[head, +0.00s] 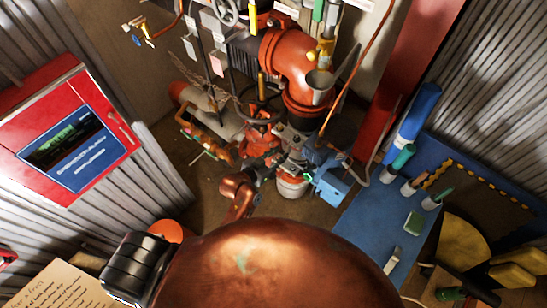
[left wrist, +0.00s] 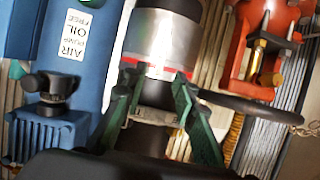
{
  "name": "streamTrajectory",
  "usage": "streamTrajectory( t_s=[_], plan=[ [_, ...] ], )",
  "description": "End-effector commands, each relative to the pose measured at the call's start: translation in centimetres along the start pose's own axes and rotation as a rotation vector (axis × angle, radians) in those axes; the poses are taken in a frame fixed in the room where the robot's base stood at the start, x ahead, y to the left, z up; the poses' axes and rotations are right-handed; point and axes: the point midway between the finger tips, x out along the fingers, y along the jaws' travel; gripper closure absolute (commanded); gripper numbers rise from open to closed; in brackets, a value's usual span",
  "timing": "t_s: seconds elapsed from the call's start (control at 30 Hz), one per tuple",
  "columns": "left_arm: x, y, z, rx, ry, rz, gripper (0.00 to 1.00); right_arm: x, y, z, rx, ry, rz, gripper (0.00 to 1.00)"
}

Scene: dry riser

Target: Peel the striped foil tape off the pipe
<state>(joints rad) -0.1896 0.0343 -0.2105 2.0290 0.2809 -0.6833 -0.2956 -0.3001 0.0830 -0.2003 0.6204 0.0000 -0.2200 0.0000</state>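In the left wrist view a silvery band (left wrist: 150,52) with a red and white stripe along its edge wraps a dark upright pipe (left wrist: 158,92); it looks like the striped foil tape. My left gripper (left wrist: 156,78) has its two green fingers apart, one on each side of the pipe at the stripe's edge. Whether either finger touches the tape is unclear. In the head view my left gripper (head: 264,170) is small and dark, low among the pipework, and the tape cannot be made out clearly. My right gripper is not in view.
A blue air pump (left wrist: 78,65) stands close left of the pipe in the wrist view; a red fitting (left wrist: 262,82) with brass is at right. In the head view, a large red elbow pipe (head: 290,58) rises above, a red panel (head: 112,118) stands left, and a blue bench (head: 375,222) right.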

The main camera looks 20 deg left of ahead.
Motion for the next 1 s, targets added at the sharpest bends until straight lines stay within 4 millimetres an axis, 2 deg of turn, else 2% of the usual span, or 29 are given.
streamTrajectory(
  t_s=[0.1,0.3,0.63,1.0],
  plan=[
    [1.8,0.1,-0.1,-0.002,0.000,0.001,0.74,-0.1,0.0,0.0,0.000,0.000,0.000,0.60],
    [3.6,0.0,0.0,-0.001,0.000,0.000,0.74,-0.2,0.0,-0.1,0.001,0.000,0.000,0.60],
    [3.9,0.0,0.0,-0.001,0.000,0.000,0.74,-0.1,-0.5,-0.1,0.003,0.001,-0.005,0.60],
    [3.9,0.0,0.0,-0.001,-0.001,0.000,0.99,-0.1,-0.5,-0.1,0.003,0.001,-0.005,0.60]
  ],
)
